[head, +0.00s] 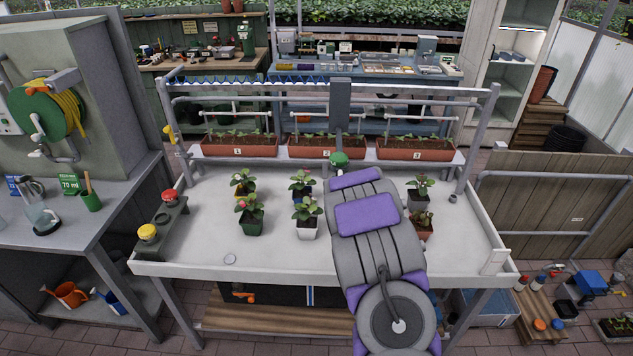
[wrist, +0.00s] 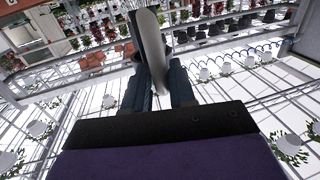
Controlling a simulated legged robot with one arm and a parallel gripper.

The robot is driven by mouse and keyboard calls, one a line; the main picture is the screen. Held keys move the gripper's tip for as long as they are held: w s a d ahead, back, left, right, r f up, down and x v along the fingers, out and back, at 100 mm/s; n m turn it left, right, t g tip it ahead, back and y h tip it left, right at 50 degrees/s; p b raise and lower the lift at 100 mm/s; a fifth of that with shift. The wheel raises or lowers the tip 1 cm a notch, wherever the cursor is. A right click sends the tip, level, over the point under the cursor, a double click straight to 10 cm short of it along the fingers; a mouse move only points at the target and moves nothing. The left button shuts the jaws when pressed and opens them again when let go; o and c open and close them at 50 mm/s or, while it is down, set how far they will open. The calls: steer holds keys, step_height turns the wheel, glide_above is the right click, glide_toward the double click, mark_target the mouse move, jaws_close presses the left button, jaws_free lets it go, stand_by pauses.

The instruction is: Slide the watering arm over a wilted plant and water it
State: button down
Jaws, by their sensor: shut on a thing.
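The watering arm (head: 340,100) is a grey upright piece on the rail behind the white table (head: 270,245), with a green part (head: 339,158) at its lower end. In the wrist view my gripper (wrist: 160,88) is shut on a smooth pale grey bar (wrist: 151,45), which looks like part of the watering arm. My own arm hides the gripper in the head view. Potted plants stand left of my arm: a green pot (head: 252,220), a white pot (head: 307,228) and two behind them. Two stand to the right; the front one (head: 423,222) has darker, brownish foliage and looks wilted.
Three terracotta planters (head: 240,145) line the back shelf under the rails. A stand with red and yellow knobs (head: 160,228) sits on the table's left edge. A side bench (head: 60,235) with a glass jug is further left. The table's front left is mostly clear.

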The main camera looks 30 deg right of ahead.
steer(key=s+d+p, duration=0.1)
steer(key=s+d, duration=0.5)
steer(key=d, duration=0.2)
steer(key=shift+d+r, duration=0.15)
steer(key=shift+d, duration=0.05)
steer(key=c, duration=1.4)
jaws_free()
steer(key=shift+o, duration=1.2)
steer(key=shift+d, duration=0.2)
steer(key=p+v, duration=0.9)
steer(key=v, duration=0.8)
